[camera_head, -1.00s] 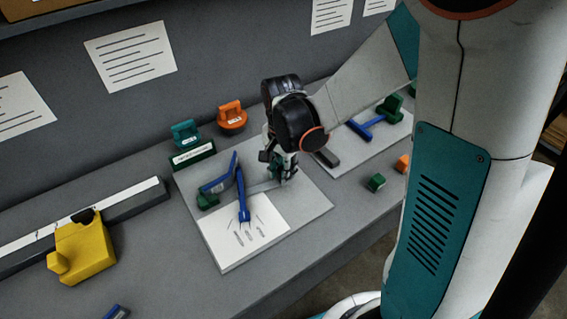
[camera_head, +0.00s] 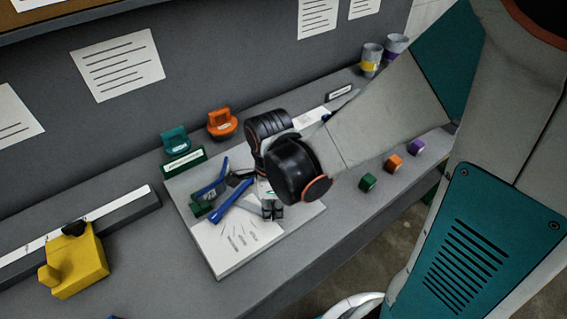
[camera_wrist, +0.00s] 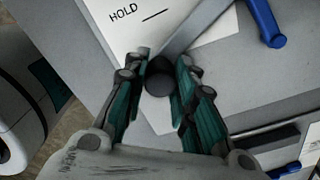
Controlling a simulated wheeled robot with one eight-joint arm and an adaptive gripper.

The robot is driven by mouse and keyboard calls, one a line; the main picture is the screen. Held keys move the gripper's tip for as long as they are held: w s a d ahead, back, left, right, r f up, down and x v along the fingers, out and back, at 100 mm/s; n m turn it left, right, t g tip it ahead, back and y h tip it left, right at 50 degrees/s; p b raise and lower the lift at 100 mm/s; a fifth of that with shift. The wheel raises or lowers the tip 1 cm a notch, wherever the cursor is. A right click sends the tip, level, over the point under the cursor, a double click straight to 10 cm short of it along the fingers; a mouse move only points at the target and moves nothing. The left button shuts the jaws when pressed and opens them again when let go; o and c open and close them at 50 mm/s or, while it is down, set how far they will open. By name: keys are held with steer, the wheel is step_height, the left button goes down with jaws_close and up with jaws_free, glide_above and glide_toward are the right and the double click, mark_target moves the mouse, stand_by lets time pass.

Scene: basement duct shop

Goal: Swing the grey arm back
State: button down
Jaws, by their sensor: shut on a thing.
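The grey arm (camera_wrist: 196,30) is a flat bar ending in a dark round knob (camera_wrist: 159,82) in the wrist view. My gripper (camera_wrist: 160,76) is shut on that knob, with a teal finger on each side. In the head view my gripper (camera_head: 270,208) is low over the right part of the grey plate (camera_head: 312,213); the wrist hides most of the grey arm there. A blue lever (camera_head: 232,204) lies left of the gripper, slanting down-left. A blue bracket (camera_head: 211,186) with a green block (camera_head: 198,210) is behind it.
Teal (camera_head: 176,142) and orange (camera_head: 222,124) handled pieces stand behind. A yellow block (camera_head: 78,262) is at left. Green (camera_head: 367,182), orange (camera_head: 393,162) and purple (camera_head: 416,147) cubes lie right. Cups (camera_head: 371,58) stand at the back.

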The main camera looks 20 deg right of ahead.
steer(key=shift+s+a+m, duration=0.8)
steer(key=shift+a+m, duration=0.1)
steer(key=shift+m, duration=0.1)
steer(key=c, duration=1.3)
jaws_free()
steer(key=shift+a, duration=0.1)
steer(key=shift+r, duration=0.1)
step_height(320, 180, up, 12)
